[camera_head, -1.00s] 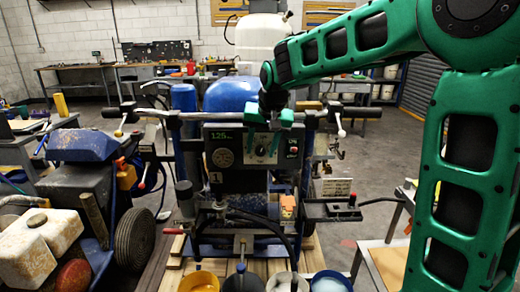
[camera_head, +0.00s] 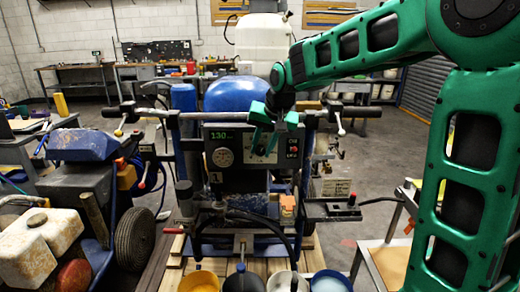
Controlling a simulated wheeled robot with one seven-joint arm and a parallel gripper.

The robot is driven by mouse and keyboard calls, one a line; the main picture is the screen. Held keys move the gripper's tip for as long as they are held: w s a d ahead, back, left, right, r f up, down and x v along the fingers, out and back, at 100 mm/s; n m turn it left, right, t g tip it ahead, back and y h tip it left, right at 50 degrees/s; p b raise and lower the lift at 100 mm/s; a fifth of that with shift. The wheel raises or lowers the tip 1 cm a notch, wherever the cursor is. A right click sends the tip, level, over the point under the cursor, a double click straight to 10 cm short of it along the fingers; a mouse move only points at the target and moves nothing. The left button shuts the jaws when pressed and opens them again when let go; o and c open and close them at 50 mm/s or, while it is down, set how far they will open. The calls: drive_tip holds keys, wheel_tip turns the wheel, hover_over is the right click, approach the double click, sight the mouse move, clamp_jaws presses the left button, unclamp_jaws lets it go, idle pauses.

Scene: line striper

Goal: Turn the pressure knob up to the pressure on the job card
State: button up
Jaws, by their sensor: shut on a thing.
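The line striper's control panel (camera_head: 240,170) stands upright in the middle of the view. Its green display (camera_head: 221,136) reads about 130; the unit is too small to read. A round gauge (camera_head: 223,157) sits below the display. My gripper (camera_head: 263,148) is at the dial plate right of the gauge, shut on the pressure knob, which its fingers mostly hide.
A red button (camera_head: 293,149) is just right of my gripper. The handlebar (camera_head: 190,116) runs across above the panel. A second machine (camera_head: 85,180) stands at the left. Several buckets (camera_head: 199,281) line the front. Open floor (camera_head: 385,165) lies at the right.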

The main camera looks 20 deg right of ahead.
drive_tip(key=o, duration=1.1)
drive_tip(key=shift+c, duration=0.2)
drive_tip(key=v, duration=1)
drive_tip(key=shift+r, duration=0.35)
drive_tip(key=shift+s+d, duration=0.1)
drive_tip(key=s+d+f+m+g+h, duration=0.1)
drive_tip(key=s+d+f, duration=0.45)
drive_tip(key=s, duration=0.35)
drive_tip(key=s+d+f+g, duration=0.2)
drive_tip(key=s+d+f, duration=0.3)
drive_tip(key=s+d, duration=0.3)
drive_tip(key=s+d+f+g, duration=0.1)
drive_tip(key=s+f, duration=0.3)
drive_tip(key=s, duration=0.5)
drive_tip(key=s+f+g, duration=0.1)
drive_tip(key=s+f, duration=0.3)
drive_tip(key=s, duration=0.5)
drive_tip(key=shift+s+d+f+m, duration=0.15)
drive_tip(key=shift+d+f+m, duration=0.2)
drive_tip(key=shift+d+m, duration=0.05)
